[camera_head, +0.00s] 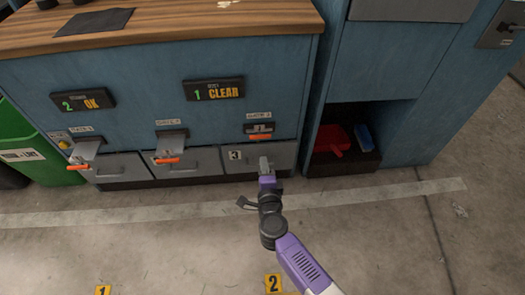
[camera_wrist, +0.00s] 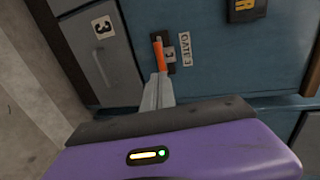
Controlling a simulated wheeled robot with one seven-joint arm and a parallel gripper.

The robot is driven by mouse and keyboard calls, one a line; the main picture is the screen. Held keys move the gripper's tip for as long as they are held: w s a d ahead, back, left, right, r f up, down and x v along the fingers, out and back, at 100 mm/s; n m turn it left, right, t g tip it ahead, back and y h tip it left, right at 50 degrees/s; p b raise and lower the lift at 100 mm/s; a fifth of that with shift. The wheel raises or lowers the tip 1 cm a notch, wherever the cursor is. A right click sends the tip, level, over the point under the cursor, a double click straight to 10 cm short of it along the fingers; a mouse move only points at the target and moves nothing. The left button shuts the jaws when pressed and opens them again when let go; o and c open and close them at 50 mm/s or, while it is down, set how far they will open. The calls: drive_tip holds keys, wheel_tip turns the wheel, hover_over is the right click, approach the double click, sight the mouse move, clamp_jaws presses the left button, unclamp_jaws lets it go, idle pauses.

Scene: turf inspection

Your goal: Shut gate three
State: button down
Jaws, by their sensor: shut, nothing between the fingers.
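The gate three lever (camera_head: 259,136) is on the blue cabinet front, below a white label and above the grey drawer marked 3 (camera_head: 234,157). It has a dark plate and an orange handle. In the wrist view the orange handle (camera_wrist: 158,52) and the "GATE 3" label (camera_wrist: 185,50) show just beyond my fingertips. My gripper (camera_head: 264,163) is shut and empty, just below the lever in the head view. In the wrist view my gripper (camera_wrist: 158,82) overlaps the handle's lower end. I cannot tell whether they touch.
Two other levers with orange handles, the left one (camera_head: 83,152) and the middle one (camera_head: 171,148), stick out to the left. Screens read "2 OK" (camera_head: 83,101) and "1 CLEAR" (camera_head: 214,91). A cubby holds a red scoop (camera_head: 331,140). The floor in front is open.

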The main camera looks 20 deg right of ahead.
drive_tip(key=shift+v, duration=1.35)
drive_tip(key=s+a+r+n+t+y, duration=0.2)
drive_tip(key=s+r+n+t, duration=0.25)
drive_tip(key=r+n, duration=0.4)
drive_tip(key=s+d+r+n+g+y, duration=0.15)
drive_tip(key=s+r+n, duration=0.5)
drive_tip(key=s, duration=1.15)
drive_tip(key=s+r+n+g+y, duration=0.1)
drive_tip(key=s+r+n+g, duration=0.35)
drive_tip(key=s, duration=1.35)
wheel_tip(320, 180, up, 27)
drive_tip(key=n+t+p, duration=0.1)
drive_tip(key=n+p, duration=0.1)
drive_tip(key=p, duration=2.5)
drive_tip(key=shift+p, duration=0.35)
